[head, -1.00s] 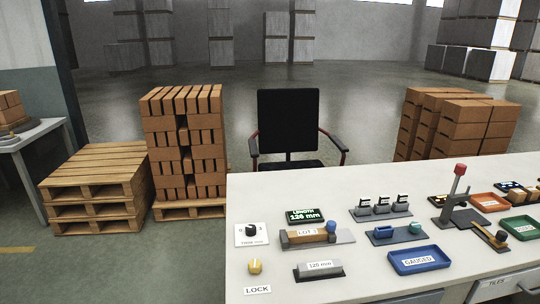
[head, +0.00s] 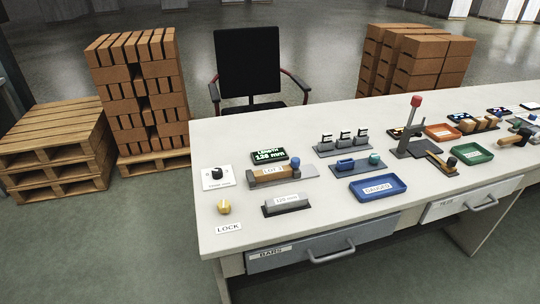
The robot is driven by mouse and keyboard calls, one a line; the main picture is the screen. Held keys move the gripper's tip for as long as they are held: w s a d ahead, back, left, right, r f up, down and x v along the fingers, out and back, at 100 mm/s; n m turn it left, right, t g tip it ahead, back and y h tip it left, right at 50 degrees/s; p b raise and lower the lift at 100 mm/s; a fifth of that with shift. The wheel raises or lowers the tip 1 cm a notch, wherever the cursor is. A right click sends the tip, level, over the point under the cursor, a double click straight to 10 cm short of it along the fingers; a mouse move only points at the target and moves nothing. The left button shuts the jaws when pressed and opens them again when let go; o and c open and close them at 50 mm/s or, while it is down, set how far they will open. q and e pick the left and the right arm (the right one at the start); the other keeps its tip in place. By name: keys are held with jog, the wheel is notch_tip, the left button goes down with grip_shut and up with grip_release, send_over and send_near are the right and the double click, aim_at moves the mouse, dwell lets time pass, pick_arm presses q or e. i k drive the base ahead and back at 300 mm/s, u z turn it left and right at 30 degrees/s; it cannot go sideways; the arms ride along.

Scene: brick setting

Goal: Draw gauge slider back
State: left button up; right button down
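The length gauge (head: 308,171) is a grey bed on the white bench, with a tan bar labelled LOT (head: 270,173) lying on it. The gauge slider, with a blue ball knob (head: 296,161), stands at the bar's right end; I cannot tell whether they touch. Bare bed shows to the right of the slider. A dark display (head: 269,155) behind it reads LENGTH and a value in mm. A yellow LOCK knob (head: 224,207) and a black dial on a white plate (head: 217,177) are at the left. Neither of my grippers is in view.
A grey block marked in mm (head: 287,203) lies in front of the gauge. A blue GAUGED tray (head: 378,188), a rack of several small stamps (head: 343,141) and a lever press (head: 409,136) stand to the right. Drawers (head: 322,247) are below. A chair (head: 250,73) stands behind.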

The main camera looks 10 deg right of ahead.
aim_at(295, 161)
jog(key=k, duration=0.5)
jog(key=z, duration=1)
jog(key=i, duration=0.95)
jog(key=u, duration=1.7)
